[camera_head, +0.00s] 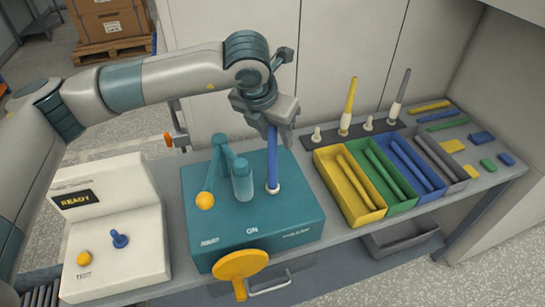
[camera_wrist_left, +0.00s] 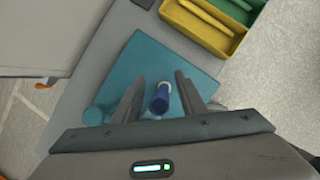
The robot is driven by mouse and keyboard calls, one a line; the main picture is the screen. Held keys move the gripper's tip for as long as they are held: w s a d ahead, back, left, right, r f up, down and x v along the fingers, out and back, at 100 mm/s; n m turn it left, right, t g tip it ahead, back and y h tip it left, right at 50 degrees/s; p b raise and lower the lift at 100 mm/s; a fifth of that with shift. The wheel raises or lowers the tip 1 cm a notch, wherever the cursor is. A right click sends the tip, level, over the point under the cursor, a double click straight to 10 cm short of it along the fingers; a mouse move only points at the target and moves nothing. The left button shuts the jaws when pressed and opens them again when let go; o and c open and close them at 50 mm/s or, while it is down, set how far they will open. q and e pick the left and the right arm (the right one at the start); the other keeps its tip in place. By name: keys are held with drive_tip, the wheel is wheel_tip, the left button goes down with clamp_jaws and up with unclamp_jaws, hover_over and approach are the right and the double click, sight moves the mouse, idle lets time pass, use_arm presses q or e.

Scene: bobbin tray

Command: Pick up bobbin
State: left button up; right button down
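A tall slim blue bobbin (camera_head: 273,165) stands upright on a white seat on top of the teal machine (camera_head: 225,232). My left gripper (camera_head: 276,133) is above the machine, pointing down, with its fingers at the bobbin's upper end. In the left wrist view, the blue bobbin (camera_wrist_left: 160,100) shows end-on between the two fingers of my left gripper (camera_wrist_left: 158,88). The fingers are apart, with a gap visible on each side of the bobbin. My right gripper is not in view.
Yellow, green, blue and grey bins (camera_head: 350,216) with bobbins stand right of the machine. Behind them a dark rack (camera_head: 358,133) carries pegs, two with upright bobbins. A teal post (camera_head: 243,184) and arm with a yellow ball (camera_head: 205,201) stand left of the bobbin. A READY console (camera_head: 130,190) is further left.

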use_arm(q)
clamp_jaws()
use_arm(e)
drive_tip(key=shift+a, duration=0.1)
use_arm(q)
drive_tip(key=shift+r, duration=0.15)
